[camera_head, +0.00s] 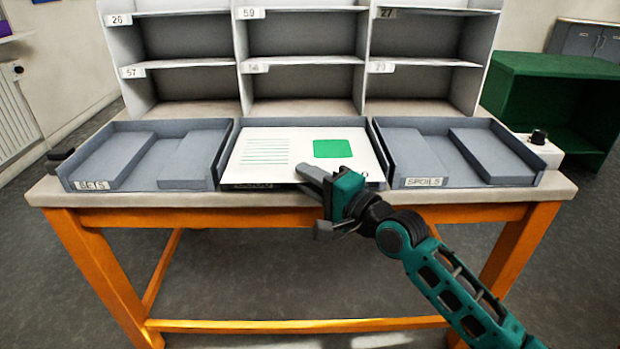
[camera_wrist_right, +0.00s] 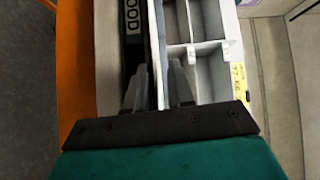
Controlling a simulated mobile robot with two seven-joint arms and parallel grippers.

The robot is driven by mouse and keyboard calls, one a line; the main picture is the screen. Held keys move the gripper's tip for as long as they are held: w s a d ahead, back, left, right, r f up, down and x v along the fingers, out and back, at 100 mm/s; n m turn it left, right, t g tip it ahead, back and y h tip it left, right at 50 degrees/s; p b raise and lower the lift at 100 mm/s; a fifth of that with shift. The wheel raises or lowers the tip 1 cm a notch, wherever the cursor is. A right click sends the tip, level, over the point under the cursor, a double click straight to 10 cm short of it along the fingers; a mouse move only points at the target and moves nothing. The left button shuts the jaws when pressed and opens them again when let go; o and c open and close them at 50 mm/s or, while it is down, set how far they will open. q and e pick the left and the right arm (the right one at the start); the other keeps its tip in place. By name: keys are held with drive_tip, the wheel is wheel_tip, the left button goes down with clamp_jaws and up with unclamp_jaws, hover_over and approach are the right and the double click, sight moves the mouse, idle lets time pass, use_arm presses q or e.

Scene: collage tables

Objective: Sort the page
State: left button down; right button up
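The page (camera_head: 290,158) is a white sheet with green lines at left and a green block at right. It lies over the middle grey tray and hides most of it. My right gripper (camera_head: 312,177) is at the page's front edge, with one finger showing over the sheet. In the right wrist view its fingers (camera_wrist_right: 158,85) stand close on either side of the thin page edge (camera_wrist_right: 159,60). Whether they press on it is unclear. The middle tray's label (camera_wrist_right: 132,18) shows there, reading "OOD" at its visible end. My left gripper is out of view.
An empty left tray (camera_head: 150,126) and a right tray (camera_head: 449,123) labelled "SPOILS" flank the page on the table (camera_head: 330,199). A numbered pigeonhole rack (camera_head: 300,45) stands behind. A white box with a black knob (camera_head: 540,147) sits at the right end.

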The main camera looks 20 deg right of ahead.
drive_tip(key=shift+o, duration=1)
drive_tip(key=shift+s, duration=0.1)
drive_tip(key=p+v, duration=0.2)
drive_tip(key=v, duration=1)
drive_tip(key=shift+s+d, duration=0.2)
drive_tip(key=shift+s, duration=0.1)
drive_tip(key=shift+c, duration=0.4)
